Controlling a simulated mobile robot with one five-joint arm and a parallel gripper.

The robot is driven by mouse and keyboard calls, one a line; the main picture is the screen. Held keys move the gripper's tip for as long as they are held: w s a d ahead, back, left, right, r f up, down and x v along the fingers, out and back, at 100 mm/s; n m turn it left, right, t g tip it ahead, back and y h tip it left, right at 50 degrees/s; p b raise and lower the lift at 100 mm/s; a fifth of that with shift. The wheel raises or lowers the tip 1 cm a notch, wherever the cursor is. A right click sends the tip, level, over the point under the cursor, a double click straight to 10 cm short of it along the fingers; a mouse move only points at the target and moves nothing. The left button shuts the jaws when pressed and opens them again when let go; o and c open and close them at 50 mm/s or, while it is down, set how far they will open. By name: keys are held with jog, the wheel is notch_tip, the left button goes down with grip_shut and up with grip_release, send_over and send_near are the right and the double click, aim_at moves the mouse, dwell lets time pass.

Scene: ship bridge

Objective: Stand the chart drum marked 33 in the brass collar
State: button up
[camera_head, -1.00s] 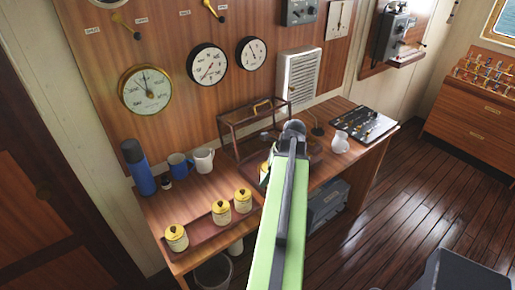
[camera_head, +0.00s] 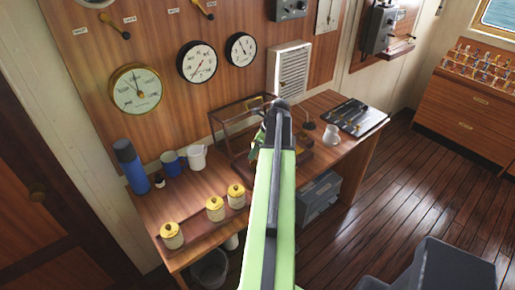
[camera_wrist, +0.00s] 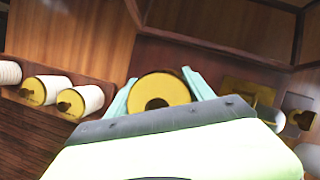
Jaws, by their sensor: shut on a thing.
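My gripper (camera_wrist: 160,80) is shut on a chart drum (camera_wrist: 148,88), seen end-on with its yellow cap and dark centre between the pale fingers. Its number does not show. In the head view my green arm hides most of the gripper and the held drum. Three other cream drums with yellow lids, the left (camera_head: 172,235), middle (camera_head: 215,208) and right (camera_head: 236,196), stand in a brown tray on the desk; their labels are too small to read. A brass plate (camera_wrist: 236,92) lies right of the held drum in the wrist view; I cannot tell whether it is the collar.
A glass case (camera_head: 225,137) stands at the back of the desk, close to my gripper. A blue flask (camera_head: 132,166), blue mug (camera_head: 171,163) and white jug (camera_head: 197,157) stand at the left. A white pitcher (camera_head: 331,134) and dark panel (camera_head: 355,116) are at the right.

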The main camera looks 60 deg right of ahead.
notch_tip(320, 180, down, 4)
jog(key=b, duration=0.3)
jog(key=shift+f, duration=0.2)
jog(key=shift+r, duration=0.1)
dwell(0.8)
jog(key=shift+f+b, duration=0.3)
jog(key=shift+b, duration=0.15)
jog(key=shift+r, duration=0.15)
jog(key=shift+r+p, duration=0.7)
jog(key=shift+p, duration=0.15)
jog(key=shift+f+b, duration=0.85)
jog(key=shift+r, duration=0.15)
jog(key=shift+r+p, duration=0.7)
jog(key=shift+p, duration=0.15)
